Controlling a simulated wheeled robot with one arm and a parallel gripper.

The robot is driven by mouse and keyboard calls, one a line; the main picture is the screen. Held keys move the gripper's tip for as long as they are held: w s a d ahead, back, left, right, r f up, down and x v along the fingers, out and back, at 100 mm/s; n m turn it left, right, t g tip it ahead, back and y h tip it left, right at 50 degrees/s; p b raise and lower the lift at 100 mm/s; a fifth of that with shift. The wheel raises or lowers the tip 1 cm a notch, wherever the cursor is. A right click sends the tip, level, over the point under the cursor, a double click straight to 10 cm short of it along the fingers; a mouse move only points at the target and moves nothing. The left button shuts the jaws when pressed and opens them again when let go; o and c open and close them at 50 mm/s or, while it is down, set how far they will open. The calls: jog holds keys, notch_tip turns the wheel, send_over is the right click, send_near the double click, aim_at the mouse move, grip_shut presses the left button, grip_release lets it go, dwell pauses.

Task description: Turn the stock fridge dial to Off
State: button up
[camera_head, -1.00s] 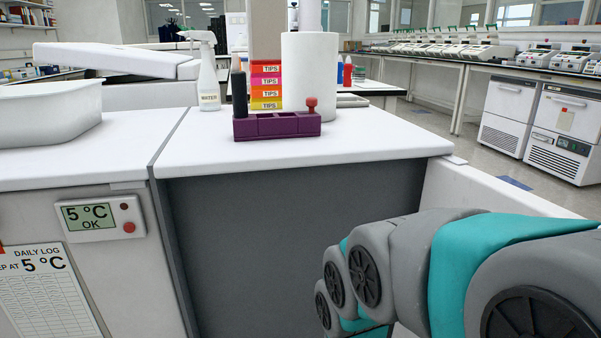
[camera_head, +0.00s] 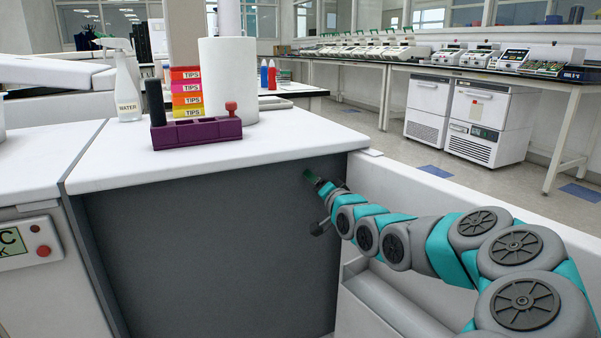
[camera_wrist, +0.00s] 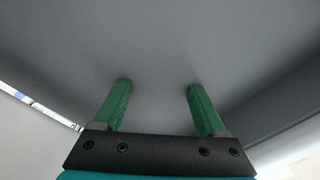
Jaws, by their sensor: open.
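No dial shows clearly in either view. My gripper (camera_head: 313,180) is in front of the dark grey side panel (camera_head: 210,235) below the white counter top, near its right end. In the wrist view my gripper (camera_wrist: 158,88) has its two green fingers apart with nothing between them. A plain grey surface (camera_wrist: 155,45) fills the space ahead of the fingers; I cannot tell whether they touch it. At the left edge, a unit with a display and a red button (camera_head: 43,251) is partly cut off. I cannot tell which unit is the stock fridge.
A purple rack (camera_head: 197,133), tip boxes (camera_head: 187,98), a paper roll (camera_head: 228,80) and a water spray bottle (camera_head: 127,88) stand on the white counter. A low white wall (camera_head: 480,205) runs beside my arm. White under-bench units (camera_head: 490,120) stand far right, with open floor before them.

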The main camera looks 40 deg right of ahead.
jog(key=x, duration=0.7)
jog(key=shift+w+a+p, duration=0.15)
jog(key=shift+p, duration=0.15)
grip_shut()
dwell(0.4)
